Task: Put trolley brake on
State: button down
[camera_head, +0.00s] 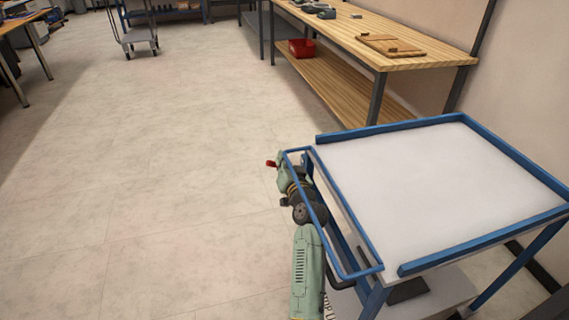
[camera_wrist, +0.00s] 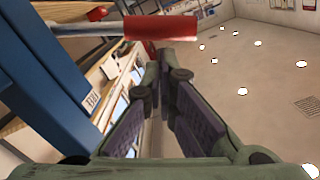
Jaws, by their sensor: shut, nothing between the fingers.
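The trolley, with blue rails and a white top (camera_head: 430,180), stands at the right in the head view. Its blue handle loop (camera_head: 345,235) is on the near left side. A red grip (camera_head: 271,163) shows just left of my gripper (camera_head: 283,158), below the handle. In the wrist view, the red grip (camera_wrist: 160,27) on a grey rod crosses in front of the fingertips of my gripper (camera_wrist: 166,66). I cannot tell whether they touch. The gripper is shut and empty. Part of my arm is hidden by the handle loop. The trolley's wheels are not clearly visible.
A blue post (camera_wrist: 50,75) of the trolley stands close on the left in the wrist view. A wooden workbench (camera_head: 415,55) with a red bin (camera_head: 301,48) is behind the trolley. The floor (camera_head: 150,180) at the left is clear. Another trolley (camera_head: 140,37) stands far back.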

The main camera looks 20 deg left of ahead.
aim_at(275, 166)
jog(key=shift+f, duration=0.15)
jog(key=shift+s+a+f+n+b, duration=0.2)
jog(key=shift+n+b, duration=0.1)
jog(key=shift+b, duration=0.25)
jog(key=shift+a+f+b, duration=0.1)
jog(key=shift+f+b, duration=0.1)
jog(key=shift+b, duration=0.15)
jog(key=f+n+b, duration=0.1)
jog(key=b, duration=0.1)
jog(key=a+f+n+b, duration=0.1)
jog(key=shift+s+f+n+b, duration=0.1)
jog(key=shift+s+n+b, duration=0.2)
jog(key=shift+s+b, duration=0.1)
jog(key=n+b, duration=0.1)
jog(key=f+b, duration=0.1)
jog(key=a+f+n+b, duration=0.1)
jog(key=shift+s+n, duration=0.25)
jog(key=shift+n, duration=0.05)
jog(key=shift+r, duration=0.1)
